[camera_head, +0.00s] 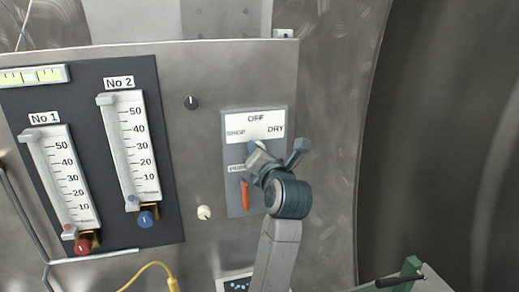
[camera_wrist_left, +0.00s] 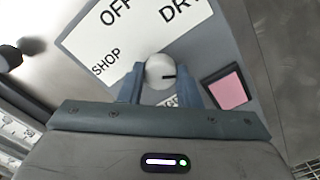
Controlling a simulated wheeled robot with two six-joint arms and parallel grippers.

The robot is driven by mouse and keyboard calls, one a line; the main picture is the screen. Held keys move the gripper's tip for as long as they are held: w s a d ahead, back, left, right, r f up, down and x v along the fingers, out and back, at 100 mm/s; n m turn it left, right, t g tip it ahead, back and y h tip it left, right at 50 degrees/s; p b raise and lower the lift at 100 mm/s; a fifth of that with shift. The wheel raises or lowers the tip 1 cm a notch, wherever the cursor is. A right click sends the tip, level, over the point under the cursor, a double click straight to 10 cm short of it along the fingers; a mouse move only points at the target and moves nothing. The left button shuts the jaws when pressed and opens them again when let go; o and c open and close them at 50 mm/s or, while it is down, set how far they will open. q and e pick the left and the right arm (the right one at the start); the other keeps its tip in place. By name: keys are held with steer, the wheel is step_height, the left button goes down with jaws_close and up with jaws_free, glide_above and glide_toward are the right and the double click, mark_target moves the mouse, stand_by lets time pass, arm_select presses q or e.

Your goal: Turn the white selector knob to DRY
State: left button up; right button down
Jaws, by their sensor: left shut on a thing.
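The white selector knob (camera_wrist_left: 156,68) is round with a dark line that points right in the left wrist view. In the head view my left gripper (camera_head: 276,155) is at the panel below the white plate (camera_head: 254,126) and largely hides the knob. DRY is at the plate's right end. My right gripper is not in view.
An orange-red handle (camera_head: 245,194) is just left of my gripper. A black knob (camera_head: 191,102) and a cream knob (camera_head: 204,212) are further left. Two flow gauges, No 1 (camera_head: 62,180) and No 2 (camera_head: 130,145), fill the panel's left. A green object (camera_head: 409,268) is at lower right.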

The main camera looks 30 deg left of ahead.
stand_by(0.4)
arm_select(q)
steer(key=o, duration=1)
steer(key=shift+c, duration=0.2)
